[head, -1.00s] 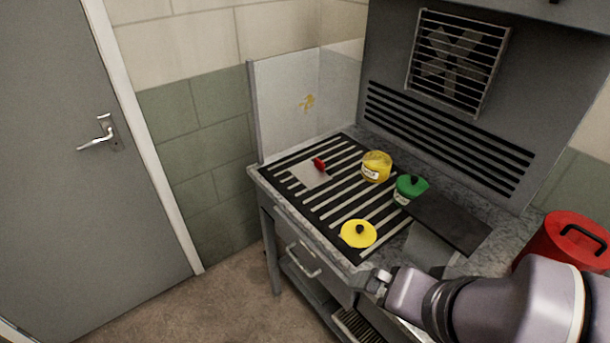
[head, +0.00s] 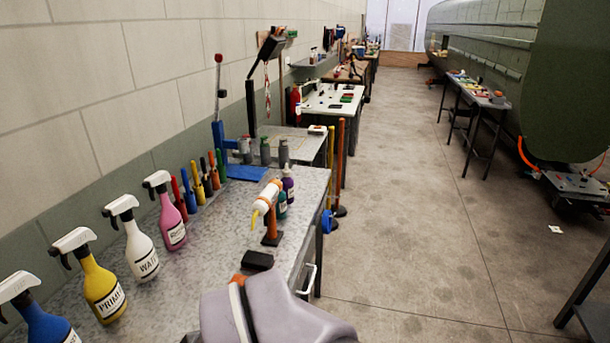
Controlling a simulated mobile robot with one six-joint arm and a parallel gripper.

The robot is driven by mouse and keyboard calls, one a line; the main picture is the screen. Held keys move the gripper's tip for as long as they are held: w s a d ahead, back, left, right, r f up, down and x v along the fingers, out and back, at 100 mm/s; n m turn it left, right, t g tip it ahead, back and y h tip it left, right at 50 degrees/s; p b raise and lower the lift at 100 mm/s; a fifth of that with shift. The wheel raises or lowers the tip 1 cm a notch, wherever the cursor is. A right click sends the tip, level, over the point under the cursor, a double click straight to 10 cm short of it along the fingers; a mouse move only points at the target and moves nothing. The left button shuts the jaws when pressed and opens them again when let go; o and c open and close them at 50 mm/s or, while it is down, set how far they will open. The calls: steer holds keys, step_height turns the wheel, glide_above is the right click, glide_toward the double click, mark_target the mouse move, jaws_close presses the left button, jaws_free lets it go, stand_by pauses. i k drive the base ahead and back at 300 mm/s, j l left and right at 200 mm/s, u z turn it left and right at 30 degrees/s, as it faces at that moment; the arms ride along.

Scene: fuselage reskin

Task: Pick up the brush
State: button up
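I cannot make out a brush for certain in the head view. A row of thin, coloured-handled tools (head: 201,183) stands upright at the back of the near workbench, against the wall. They are too small to tell whether any is a brush. Part of my own arm shows at the bottom centre, over the front edge of the bench.
The near workbench (head: 215,240) carries several spray bottles (head: 104,287) on the left, a black block (head: 257,260) and an orange-and-white applicator (head: 267,197). Further benches line the wall.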

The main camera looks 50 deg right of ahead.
mark_target(184, 173)
steer(key=z, duration=0.7)
